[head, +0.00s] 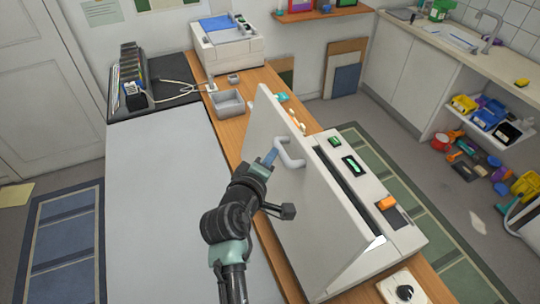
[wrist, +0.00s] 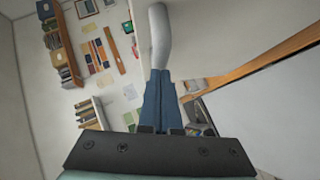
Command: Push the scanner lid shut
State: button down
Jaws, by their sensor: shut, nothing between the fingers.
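The scanner (head: 372,190) stands on the wooden bench with its pale lid (head: 310,215) raised and tilted toward my arm. A grey handle (head: 290,154) sticks out from the lid's near face. My gripper (head: 270,158) is shut and empty, its blue fingers at the left end of the handle. In the wrist view the shut fingers (wrist: 161,88) meet the end of the handle (wrist: 159,35), with the pale lid surface on the right. I cannot tell for sure whether they touch. My arm hides part of the lid's lower left.
A grey tray (head: 227,103) and a white printer (head: 226,46) stand farther back on the bench. A box with a black knob (head: 404,290) sits at the front right. Small coloured items lie behind the lid. The pale tabletop (head: 155,200) at left is clear.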

aim_at(304, 148)
jog(key=shift+w+d+r+p, duration=0.15)
jog(key=shift+d+p, duration=0.1)
jog(key=shift+d, duration=0.1)
jog(key=shift+w+d+r+p, duration=0.1)
jog(key=shift+d+r+p, duration=0.05)
jog(key=shift+d+p, duration=0.15)
jog(key=shift+m+g+y, duration=0.7)
jog(key=shift+m, duration=0.2)
jog(key=d+p, duration=0.1)
jog(key=d, duration=0.1)
jog(key=w+d+p, duration=0.1)
jog(key=d, duration=0.1)
jog(key=w+d+p, duration=0.1)
jog(key=d, duration=0.1)
jog(key=shift+w+d+f, duration=0.2)
jog(key=shift+f, duration=0.05)
jog(key=w+d+f+m+g+y+b, duration=0.1)
jog(key=w+d+f+b, duration=0.3)
jog(key=d+f+b, duration=0.5)
jog(key=w+d+f+m+g+y+b, duration=0.1)
jog(key=w+d+f+y+b, duration=0.2)
jog(key=d+f+b, duration=0.7)
jog(key=w+b, duration=0.1)
jog(key=b, duration=1.4)
jog(key=shift+w+d, duration=0.2)
jog(key=shift+d, duration=0.1)
jog(key=shift+f, duration=0.1)
